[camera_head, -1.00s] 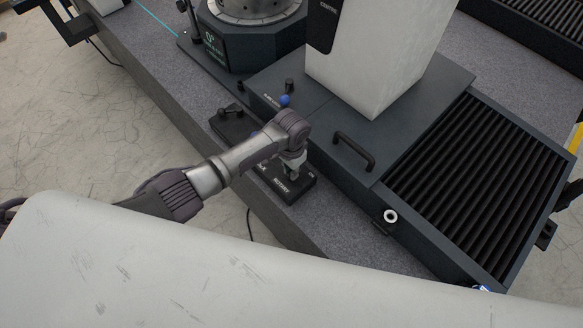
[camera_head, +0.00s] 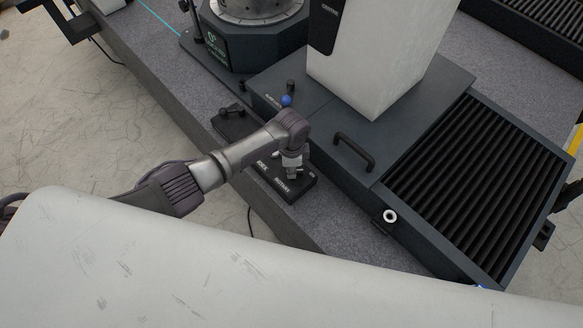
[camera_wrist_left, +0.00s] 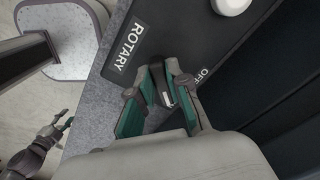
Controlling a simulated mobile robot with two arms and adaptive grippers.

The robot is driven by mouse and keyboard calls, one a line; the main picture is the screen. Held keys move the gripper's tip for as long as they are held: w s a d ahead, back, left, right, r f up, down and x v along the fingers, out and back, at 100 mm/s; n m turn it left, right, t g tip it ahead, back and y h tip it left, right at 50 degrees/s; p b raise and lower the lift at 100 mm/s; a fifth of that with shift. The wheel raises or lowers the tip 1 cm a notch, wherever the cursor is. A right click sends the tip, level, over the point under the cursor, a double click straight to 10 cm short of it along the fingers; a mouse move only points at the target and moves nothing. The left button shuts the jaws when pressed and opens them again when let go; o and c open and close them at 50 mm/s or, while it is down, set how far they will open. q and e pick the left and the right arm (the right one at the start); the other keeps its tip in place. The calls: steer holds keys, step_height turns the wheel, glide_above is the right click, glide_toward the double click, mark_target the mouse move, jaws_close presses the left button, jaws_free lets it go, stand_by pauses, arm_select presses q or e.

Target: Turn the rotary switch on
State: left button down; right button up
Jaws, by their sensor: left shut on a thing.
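The rotary switch is a black box labelled ROTARY (camera_head: 291,189) on the granite bed, at the centre of the head view. In the left wrist view its labelled face (camera_wrist_left: 141,30) shows, with OFF printed beside the fingers. My left gripper (camera_head: 292,174) reaches down onto the box. In the left wrist view its teal-sided fingers (camera_wrist_left: 161,78) are shut on the dark knob (camera_wrist_left: 160,90), mostly hidden between them; a short white mark shows there. A gripper with teal fingers, apparently my right one (camera_wrist_left: 63,127), hangs low at the left wrist view's edge; its opening is unclear.
A dark control block with a blue-topped lever (camera_head: 286,100) stands just behind the switch. A black handle (camera_head: 354,152) and a white column (camera_head: 372,60) are to the right. A white round part (camera_wrist_left: 231,4) is beside the ROTARY label. Bare granite (camera_head: 310,229) lies in front.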

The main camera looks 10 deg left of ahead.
stand_by(0.5)
arm_select(q)
steer(key=c, duration=1.1)
jaws_free()
step_height(320, 180, up, 12)
